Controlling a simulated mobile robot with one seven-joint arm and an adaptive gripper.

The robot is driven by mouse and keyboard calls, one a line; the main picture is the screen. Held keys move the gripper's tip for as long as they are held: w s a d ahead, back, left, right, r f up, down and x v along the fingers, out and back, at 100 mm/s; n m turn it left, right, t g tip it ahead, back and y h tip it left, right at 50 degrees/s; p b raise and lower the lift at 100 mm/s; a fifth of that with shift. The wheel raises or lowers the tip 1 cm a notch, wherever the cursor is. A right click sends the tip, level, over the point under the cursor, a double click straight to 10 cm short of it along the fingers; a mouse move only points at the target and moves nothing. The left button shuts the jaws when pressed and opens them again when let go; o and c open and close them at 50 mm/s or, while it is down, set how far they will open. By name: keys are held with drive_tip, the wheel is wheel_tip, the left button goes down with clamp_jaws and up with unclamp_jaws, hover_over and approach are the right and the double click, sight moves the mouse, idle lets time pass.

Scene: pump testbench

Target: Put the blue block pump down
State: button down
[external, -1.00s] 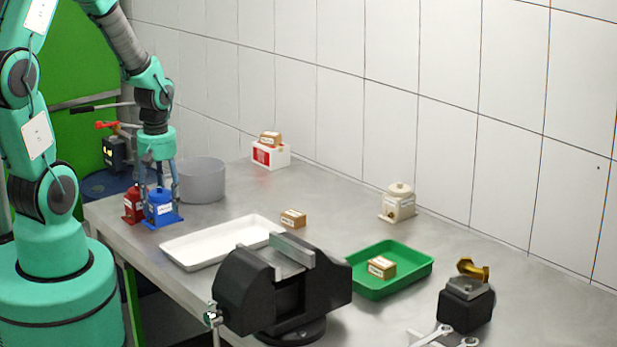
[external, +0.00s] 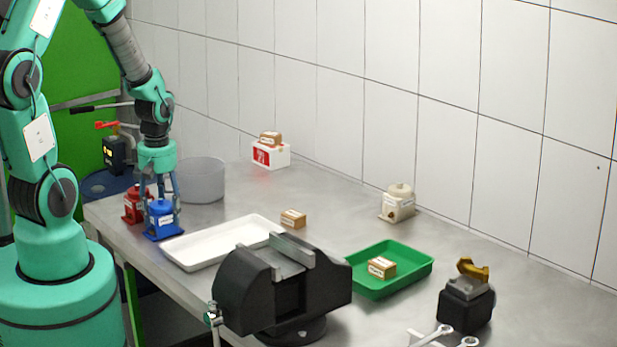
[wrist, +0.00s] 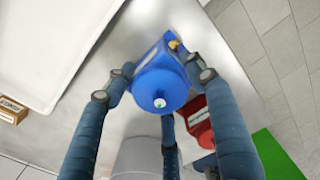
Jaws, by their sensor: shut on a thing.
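The blue block pump (external: 161,222) is upright at the near left end of the metal table, just left of the white tray. My gripper (external: 161,203) points straight down and is shut around its upper part. In the wrist view the fingers sit on both sides of the round blue top (wrist: 160,88), and a brass fitting shows at one corner. The pump's base is at or very close to the tabletop; I cannot tell whether it touches.
A red pump (external: 132,207) stands close beside the blue one, near the table edge. A grey bin (external: 203,182) is behind, and the white tray (external: 215,244) is to the right. A black vise (external: 245,290) and a green tray (external: 392,287) are farther right.

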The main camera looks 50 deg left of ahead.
sight(161, 199)
drive_tip(key=shift+f, duration=0.1)
drive_tip(key=c, duration=0.7)
unclamp_jaws()
drive_tip(key=shift+o, duration=0.2)
drive_tip(key=shift+r+p, duration=0.45)
drive_tip(key=shift+r, duration=1.65)
drive_tip(key=shift+r, duration=0.1)
